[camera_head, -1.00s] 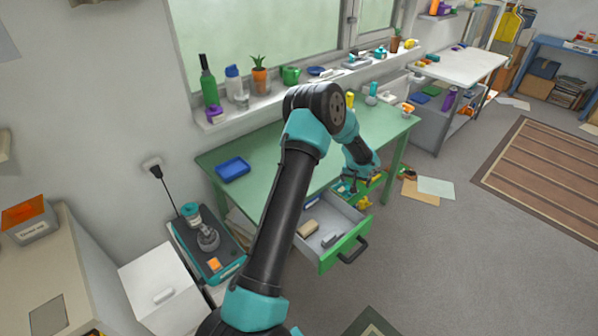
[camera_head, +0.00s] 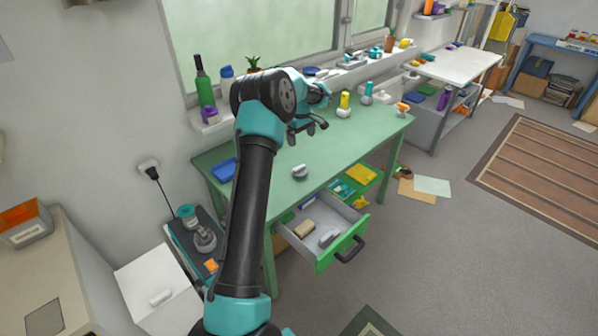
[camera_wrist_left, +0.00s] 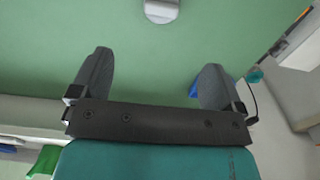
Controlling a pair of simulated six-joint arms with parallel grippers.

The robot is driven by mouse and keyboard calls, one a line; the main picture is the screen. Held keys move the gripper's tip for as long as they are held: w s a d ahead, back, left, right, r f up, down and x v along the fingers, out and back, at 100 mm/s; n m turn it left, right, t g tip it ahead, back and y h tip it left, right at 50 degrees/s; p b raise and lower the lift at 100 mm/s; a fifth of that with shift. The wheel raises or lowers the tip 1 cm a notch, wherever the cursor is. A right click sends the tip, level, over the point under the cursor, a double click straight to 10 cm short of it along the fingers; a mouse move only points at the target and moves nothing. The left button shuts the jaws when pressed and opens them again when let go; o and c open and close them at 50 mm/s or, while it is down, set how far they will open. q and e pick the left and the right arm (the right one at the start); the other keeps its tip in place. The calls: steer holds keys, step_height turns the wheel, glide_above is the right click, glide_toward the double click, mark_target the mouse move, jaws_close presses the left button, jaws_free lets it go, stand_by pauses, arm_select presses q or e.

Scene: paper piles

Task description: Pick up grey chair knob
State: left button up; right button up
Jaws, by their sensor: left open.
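A small grey knob-like object (camera_head: 299,171) sits on the green table (camera_head: 335,150), near its front edge. In the left wrist view a light grey rounded piece, probably the same object (camera_wrist_left: 161,9), is cut off by the top edge, beyond and between the fingertips. My left gripper (camera_head: 308,128) is above the table, behind the grey object in the head view and apart from it. Its two fingers are spread in the left wrist view (camera_wrist_left: 154,72), with nothing between them. My right gripper does not show.
An open drawer (camera_head: 356,236) under the table holds a tan block (camera_head: 305,228) and a grey item (camera_head: 329,238). A blue tray (camera_head: 222,170) is on the table's left. Yellow and white items stand at its back right. Bottles line the windowsill.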

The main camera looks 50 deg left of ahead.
mark_target(300, 168)
arm_select(q)
step_height(300, 168, down, 12)
steer(key=shift+r, duration=0.1)
stand_by(0.4)
steer(key=shift+s+a+f, duration=0.1)
steer(key=shift+f, duration=1.25)
steer(key=shift+s+f, duration=0.1)
steer(key=shift+f, duration=1.2)
steer(key=c, duration=1)
steer(key=shift+r, duration=0.1)
